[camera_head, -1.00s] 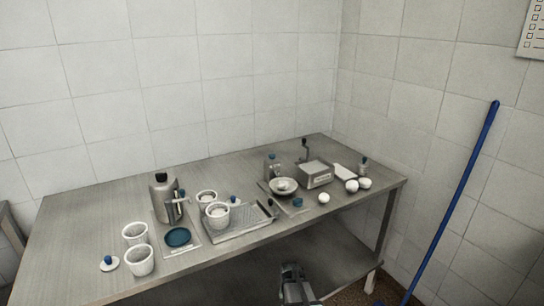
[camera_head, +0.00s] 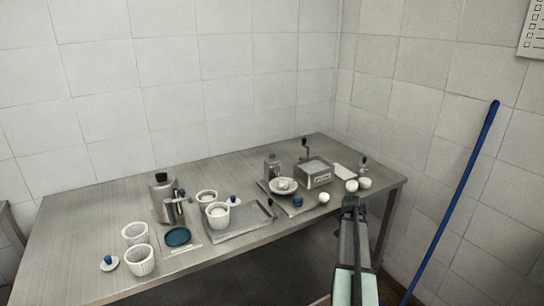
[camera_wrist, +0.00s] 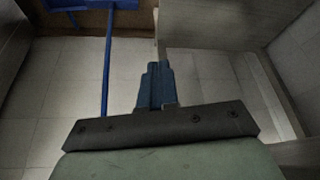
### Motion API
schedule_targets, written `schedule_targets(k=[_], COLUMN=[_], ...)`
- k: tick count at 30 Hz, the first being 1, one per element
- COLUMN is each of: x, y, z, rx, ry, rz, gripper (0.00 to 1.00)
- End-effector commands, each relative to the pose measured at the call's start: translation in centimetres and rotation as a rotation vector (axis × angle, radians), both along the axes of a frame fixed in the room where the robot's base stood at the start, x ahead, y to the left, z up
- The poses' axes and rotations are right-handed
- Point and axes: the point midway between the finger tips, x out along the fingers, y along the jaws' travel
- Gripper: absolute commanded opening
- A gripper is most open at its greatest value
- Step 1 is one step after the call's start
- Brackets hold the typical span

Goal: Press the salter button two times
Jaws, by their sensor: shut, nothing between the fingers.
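No thing here carries a readable salter label, so I cannot tell which is the salter or where its button is. A metal canister (camera_head: 160,205) with a dark top and spout stands left of centre on the steel table. A grey box with a crank (camera_head: 314,174) stands at the right, with a small dark-topped metal container (camera_head: 271,166) to its left. A small bottle (camera_head: 363,166) with a dark cap is near the right end. My gripper (camera_head: 353,203) is shut and empty by the table's front right edge. In the wrist view its shut fingers (camera_wrist: 156,80) point over the floor.
White perforated baskets (camera_head: 139,262) stand at the left front, near a blue disc (camera_head: 177,237). A metal tray (camera_head: 238,222) lies mid-table. White balls (camera_head: 352,186) lie near my gripper. A blue pole (camera_head: 462,190) leans at the right wall. The table's back left (camera_head: 100,205) is clear.

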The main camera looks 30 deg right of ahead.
Motion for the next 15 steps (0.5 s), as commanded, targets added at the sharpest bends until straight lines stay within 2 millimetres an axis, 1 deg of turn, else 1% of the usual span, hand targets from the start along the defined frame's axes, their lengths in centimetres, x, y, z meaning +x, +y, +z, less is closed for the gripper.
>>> schedule_targets(k=[1, 5, 8, 9, 13, 15], x=[-0.2, -1.0, -1.4, -1.6, -1.2, -0.3], y=[-1.7, -5.1, -7.7, -8.7, -11.2, -12.0], z=[1.4, 4.7, 7.7, 8.9, 13.2, 15.5], rx=[-0.015, -0.050, -0.077, -0.087, -0.112, -0.117], ry=[-0.015, -0.053, -0.087, -0.101, -0.152, -0.182], rz=[-0.023, -0.079, -0.117, -0.132, -0.157, -0.154], gripper=[0.00, 0.00, 0.00, 0.00, 0.00, 0.00])
